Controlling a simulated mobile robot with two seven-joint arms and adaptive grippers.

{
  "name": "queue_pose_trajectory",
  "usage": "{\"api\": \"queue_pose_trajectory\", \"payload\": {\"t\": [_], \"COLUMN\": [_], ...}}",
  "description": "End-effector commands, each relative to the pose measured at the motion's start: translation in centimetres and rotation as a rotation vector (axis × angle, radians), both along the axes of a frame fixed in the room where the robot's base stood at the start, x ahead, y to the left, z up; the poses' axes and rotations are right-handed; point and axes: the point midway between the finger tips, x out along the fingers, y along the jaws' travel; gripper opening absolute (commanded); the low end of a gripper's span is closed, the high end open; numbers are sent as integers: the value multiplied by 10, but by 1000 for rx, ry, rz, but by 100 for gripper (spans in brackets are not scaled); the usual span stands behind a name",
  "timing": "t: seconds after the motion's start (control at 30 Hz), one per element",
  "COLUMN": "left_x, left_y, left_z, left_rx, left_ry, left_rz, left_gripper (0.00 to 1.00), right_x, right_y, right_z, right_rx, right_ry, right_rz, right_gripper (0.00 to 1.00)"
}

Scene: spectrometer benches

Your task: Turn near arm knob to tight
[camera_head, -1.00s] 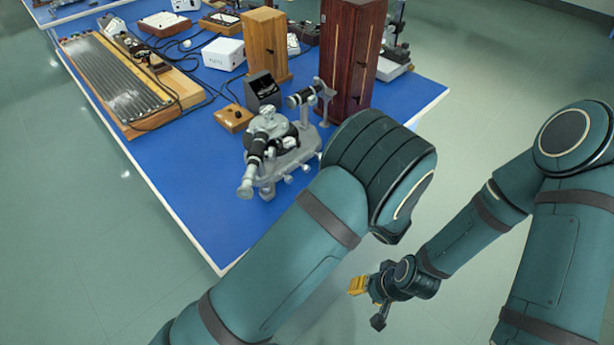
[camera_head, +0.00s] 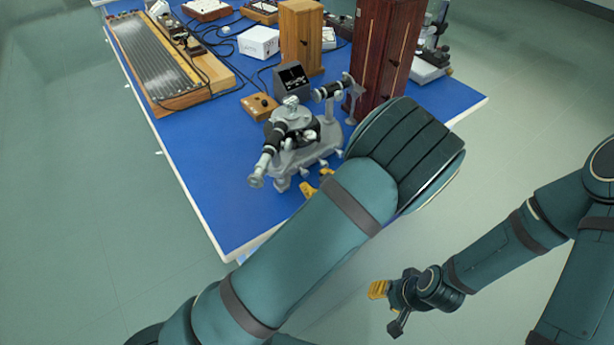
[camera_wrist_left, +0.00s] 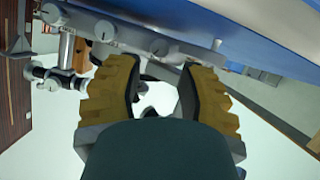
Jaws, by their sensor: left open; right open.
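The grey and black spectrometer (camera_head: 297,150) stands near the front edge of the blue bench, its near telescope arm (camera_head: 264,163) pointing toward the lower left. Small silver knobs show low on its front side in the head view. My left gripper (camera_head: 318,186) has yellow fingers, open, just in front of the spectrometer base and partly hidden by my left arm. It also shows in the left wrist view (camera_wrist_left: 158,82), nothing clearly between the fingers. My right gripper (camera_head: 380,291) hangs open over the floor.
A dark red wooden cabinet (camera_head: 384,60) and a lighter wooden box (camera_head: 301,40) stand behind the spectrometer. A small wooden block with a knob (camera_head: 259,106) and a dark meter box (camera_head: 293,80) are close by. The bench's left front (camera_head: 215,195) is clear.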

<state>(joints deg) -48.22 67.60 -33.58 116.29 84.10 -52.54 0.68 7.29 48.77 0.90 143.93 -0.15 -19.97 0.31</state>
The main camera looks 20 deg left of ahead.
Motion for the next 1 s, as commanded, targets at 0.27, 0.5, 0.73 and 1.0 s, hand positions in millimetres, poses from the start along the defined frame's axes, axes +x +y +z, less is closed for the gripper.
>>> {"api": "queue_pose_trajectory", "payload": {"t": [0.27, 0.5, 0.73, 1.0], "left_x": [26, 33, 33, 33], "left_y": [29, 36, 36, 36], "left_z": [-17, -20, -20, -20], "left_rx": [0, 1, 0, 1], "left_ry": [0, -1, 0, 1], "left_rz": [1, -1, -1, 0], "left_gripper": [38, 38, 41, 0], "right_x": [2, 2, 2, 2], "right_y": [0, 0, 0, 0], "right_z": [-8, -9, -9, -9], "right_rx": [0, -1, -1, -1], "right_ry": [-4, -6, -6, -6], "right_rz": [-1, -2, -2, -2], "right_gripper": [43, 43, 43, 43]}}
